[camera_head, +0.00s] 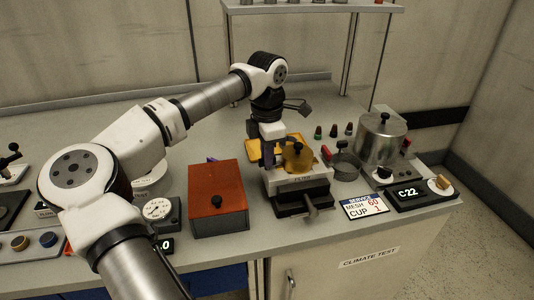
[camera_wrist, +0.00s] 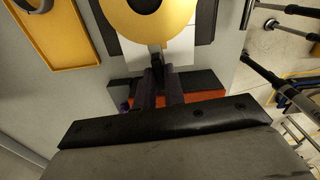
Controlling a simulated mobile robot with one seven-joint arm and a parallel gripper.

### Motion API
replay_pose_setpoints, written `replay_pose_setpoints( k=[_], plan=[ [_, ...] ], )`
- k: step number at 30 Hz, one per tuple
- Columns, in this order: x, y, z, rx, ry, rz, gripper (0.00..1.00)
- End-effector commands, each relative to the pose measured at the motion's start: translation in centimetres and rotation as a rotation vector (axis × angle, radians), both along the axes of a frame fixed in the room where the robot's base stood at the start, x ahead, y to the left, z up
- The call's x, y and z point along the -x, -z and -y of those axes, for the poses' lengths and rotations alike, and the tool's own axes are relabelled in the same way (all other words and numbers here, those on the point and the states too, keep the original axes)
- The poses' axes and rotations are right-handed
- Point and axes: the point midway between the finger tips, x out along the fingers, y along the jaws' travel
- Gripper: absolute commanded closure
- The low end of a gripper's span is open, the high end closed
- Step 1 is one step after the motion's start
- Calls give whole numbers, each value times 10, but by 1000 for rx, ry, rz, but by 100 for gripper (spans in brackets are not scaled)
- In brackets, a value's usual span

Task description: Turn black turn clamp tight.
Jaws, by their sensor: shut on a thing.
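The filter unit (camera_head: 297,183) stands on the bench with a yellow round lid (camera_head: 299,158) topped by a black knob. The lid also shows at the top of the wrist view (camera_wrist: 170,22). My gripper (camera_head: 268,156) reaches down at the left side of the lid. In the wrist view its dark fingers (camera_wrist: 158,72) are shut on a small black piece, the black turn clamp (camera_wrist: 155,52), at the lid's edge. Most of the clamp is hidden between the fingers, and I cannot read its exact angle. In the head view my gripper hides it.
A red box (camera_head: 217,197) with a black knob stands left of the filter. A yellow tray (camera_wrist: 66,38) lies behind it. To the right are a sieve cup (camera_head: 345,165), a metal pot (camera_head: 381,140), a service card (camera_head: 363,206) and a C22 display (camera_head: 408,192).

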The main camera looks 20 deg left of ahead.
Motion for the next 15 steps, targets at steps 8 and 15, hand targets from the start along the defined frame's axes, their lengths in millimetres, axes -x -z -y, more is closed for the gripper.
replay_pose_setpoints(
  k=[8,15],
  plan=[
    [-1,-1,1,2,98,4,100],
    [-1,-1,1,1,121,5,100]
  ],
)
